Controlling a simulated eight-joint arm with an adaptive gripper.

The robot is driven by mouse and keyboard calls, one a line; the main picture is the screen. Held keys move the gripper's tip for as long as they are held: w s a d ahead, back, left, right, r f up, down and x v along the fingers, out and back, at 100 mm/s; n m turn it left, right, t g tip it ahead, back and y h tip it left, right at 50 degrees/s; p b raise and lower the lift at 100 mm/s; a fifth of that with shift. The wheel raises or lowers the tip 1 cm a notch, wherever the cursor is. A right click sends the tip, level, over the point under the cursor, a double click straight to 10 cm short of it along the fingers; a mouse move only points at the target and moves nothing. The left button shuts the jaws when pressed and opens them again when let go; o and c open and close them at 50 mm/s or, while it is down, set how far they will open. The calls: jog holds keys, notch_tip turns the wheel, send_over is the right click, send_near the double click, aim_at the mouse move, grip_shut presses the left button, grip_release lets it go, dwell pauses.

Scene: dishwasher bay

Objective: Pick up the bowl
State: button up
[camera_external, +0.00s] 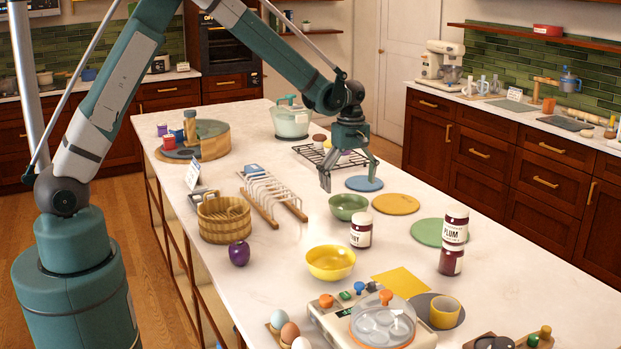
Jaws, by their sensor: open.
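A small green bowl (346,209) stands upright on the white island counter (290,225), and it looks empty. A larger yellow bowl (330,264) stands nearer the camera, upright, and also looks empty. My gripper (349,178) is open with its two fingers pointing down and spread apart, and nothing is between them. In the picture it is just above and behind the green bowl, not touching it. I cannot tell its exact height over the counter.
Jars with "PLUM" on one label (455,228) are stacked at right, with another jar (361,231) close to the green bowl. A wooden rack (270,196), basket (225,220) and purple round item (239,253) lie to the left. Flat round mats (396,204) lie at right.

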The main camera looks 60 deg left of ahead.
aim_at(349, 203)
jog(key=shift+f, duration=0.95)
jog(key=shift+f, duration=0.1)
jog(key=shift+d+f+p, duration=0.1)
jog(key=shift+f+p, duration=0.25)
jog(key=shift+f, duration=2.15)
jog(key=shift+c, duration=0.6)
jog(key=c, duration=0.9)
jog(key=shift+r, duration=0.15)
notch_tip(349, 203, up, 10)
jog(key=shift+b, duration=0.35)
